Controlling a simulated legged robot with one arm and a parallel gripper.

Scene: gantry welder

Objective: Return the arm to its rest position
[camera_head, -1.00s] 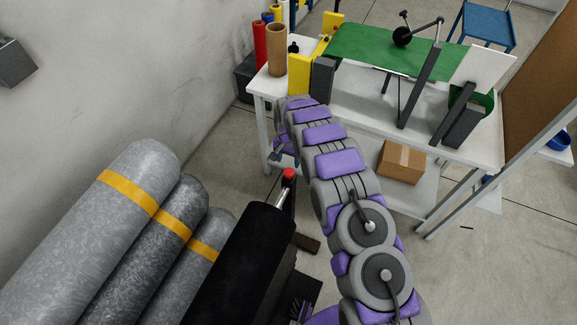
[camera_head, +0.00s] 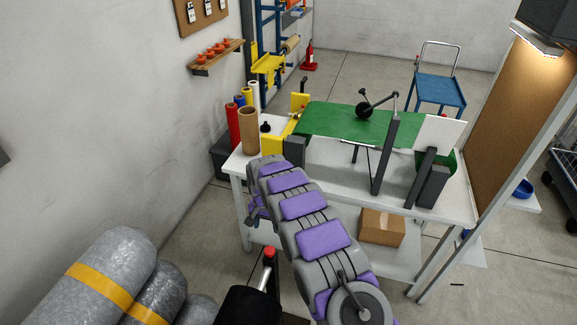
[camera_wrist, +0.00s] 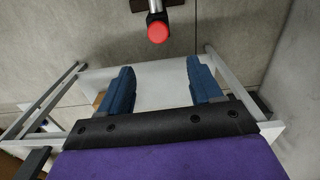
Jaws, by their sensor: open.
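My arm (camera_head: 310,235), grey with purple pads, reaches from the bottom of the head view toward the left end of the white workbench. My gripper (camera_wrist: 160,85) shows in the wrist view with two blue fingers spread apart and nothing between them. In the head view only part of it (camera_head: 256,212) shows, at the left side of the arm's far end, by the bench's left legs. In the wrist view a red-tipped post (camera_wrist: 158,30) stands beyond the fingers, apart from them. The same red tip (camera_head: 269,252) shows left of the arm in the head view.
The white workbench (camera_head: 455,205) carries a green board (camera_head: 340,122), a cardboard tube (camera_head: 249,132) and coloured rolls. A cardboard box (camera_head: 382,228) sits on its lower shelf. Grey cylinders with yellow bands (camera_head: 105,275) fill the lower left. Open floor (camera_head: 195,215) lies between wall and bench.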

